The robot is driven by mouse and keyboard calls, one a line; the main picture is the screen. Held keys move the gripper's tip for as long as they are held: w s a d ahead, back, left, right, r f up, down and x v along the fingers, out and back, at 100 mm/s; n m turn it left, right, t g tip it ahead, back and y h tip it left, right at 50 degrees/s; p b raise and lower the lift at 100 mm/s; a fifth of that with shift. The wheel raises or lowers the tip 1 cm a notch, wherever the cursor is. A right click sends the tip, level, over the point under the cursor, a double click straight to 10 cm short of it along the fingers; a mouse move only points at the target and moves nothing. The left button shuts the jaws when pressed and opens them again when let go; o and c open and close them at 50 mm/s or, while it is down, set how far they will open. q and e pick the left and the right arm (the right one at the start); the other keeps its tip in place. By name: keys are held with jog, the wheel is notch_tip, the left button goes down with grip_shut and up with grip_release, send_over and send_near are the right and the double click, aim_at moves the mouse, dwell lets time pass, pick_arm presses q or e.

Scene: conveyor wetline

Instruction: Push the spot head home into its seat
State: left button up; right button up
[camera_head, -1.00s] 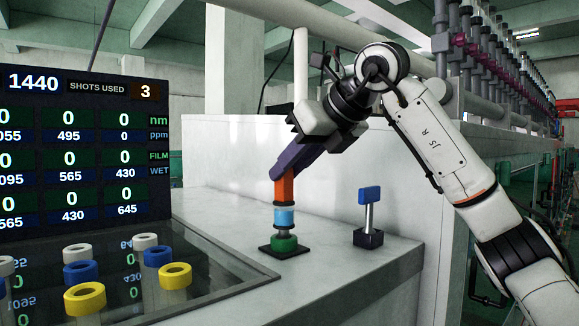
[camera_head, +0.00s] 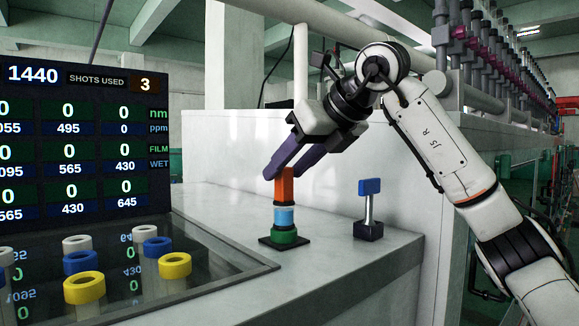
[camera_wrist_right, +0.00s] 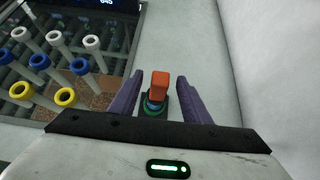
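The spot head is an upright stack with an orange block (camera_head: 284,186) on top and a light blue band (camera_head: 284,217) below, between dark rings. It stands in the green seat (camera_head: 284,237) on a black square base, and no pale gap shows above the green. My right gripper (camera_head: 287,168) has purple fingers spread at the top of the orange block. In the wrist view the block (camera_wrist_right: 160,82) is between the fingers, with a gap on each side. My left gripper is in neither view.
A blue-topped stand (camera_head: 369,205) with a dark base is right of the seat. A display board (camera_head: 85,150) and a tray (camera_head: 235,277) with several white, blue and yellow ringed posts are at left. The counter in front of the seat is clear.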

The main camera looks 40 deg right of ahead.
jog(key=shift+s, duration=0.1)
jog(key=v, duration=1)
jog(key=shift+r, duration=0.15)
